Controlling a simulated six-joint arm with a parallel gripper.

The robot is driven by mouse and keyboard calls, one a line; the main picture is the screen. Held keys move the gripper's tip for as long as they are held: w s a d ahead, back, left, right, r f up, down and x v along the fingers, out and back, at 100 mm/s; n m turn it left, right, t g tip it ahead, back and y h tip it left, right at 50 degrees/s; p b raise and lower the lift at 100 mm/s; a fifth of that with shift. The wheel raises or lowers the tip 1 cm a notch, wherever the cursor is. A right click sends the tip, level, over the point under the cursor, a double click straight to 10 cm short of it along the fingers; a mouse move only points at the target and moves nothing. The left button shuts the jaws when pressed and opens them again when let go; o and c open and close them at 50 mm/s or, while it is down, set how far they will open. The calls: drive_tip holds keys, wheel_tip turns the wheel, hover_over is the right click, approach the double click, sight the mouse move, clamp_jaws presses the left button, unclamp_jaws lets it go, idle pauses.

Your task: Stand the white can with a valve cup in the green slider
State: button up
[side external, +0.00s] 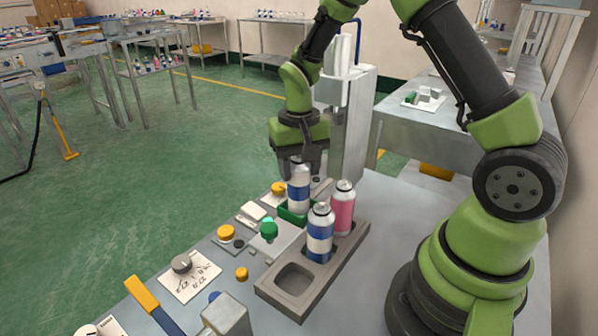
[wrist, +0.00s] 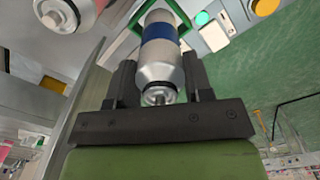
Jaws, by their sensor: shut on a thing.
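My gripper (side external: 299,168) points down and is shut on a white can with a blue band (side external: 298,196), held upright by its upper part. In the wrist view the can (wrist: 160,55) sits between the two dark fingers (wrist: 158,82), with its silver top near the gripper's body. The green slider (side external: 291,216) is at the can's lower end, and its green frame (wrist: 182,13) shows around that end in the wrist view. The can's bottom is hidden by the slider's wall, so I cannot tell whether it touches the slider's floor.
A grey rack (side external: 346,258) beside the slider holds another blue-banded white can (side external: 320,236) and a pink can (side external: 342,210); its front pocket is empty. A grey machine column (side external: 352,120) stands behind.

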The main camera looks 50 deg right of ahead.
drive_tip(key=shift+f, duration=0.6)
drive_tip(key=o, duration=1.3)
drive_tip(key=shift+f, duration=0.15)
drive_tip(key=shift+c, duration=0.2)
wheel_tip(320, 180, up, 12)
drive_tip(key=shift+r, duration=0.2)
drive_tip(key=s+a+r+n+t+y, duration=0.1)
drive_tip(key=s+a+r+t, duration=0.2)
drive_tip(key=s, duration=0.5)
drive_tip(key=s+a+r+n+t+y, duration=0.1)
drive_tip(key=s+a+r+t, duration=0.3)
drive_tip(key=s, duration=0.4)
drive_tip(key=shift+s+a+r+n, duration=0.3)
drive_tip(key=shift+a+r+n, duration=0.1)
drive_tip(key=shift+r, duration=0.35)
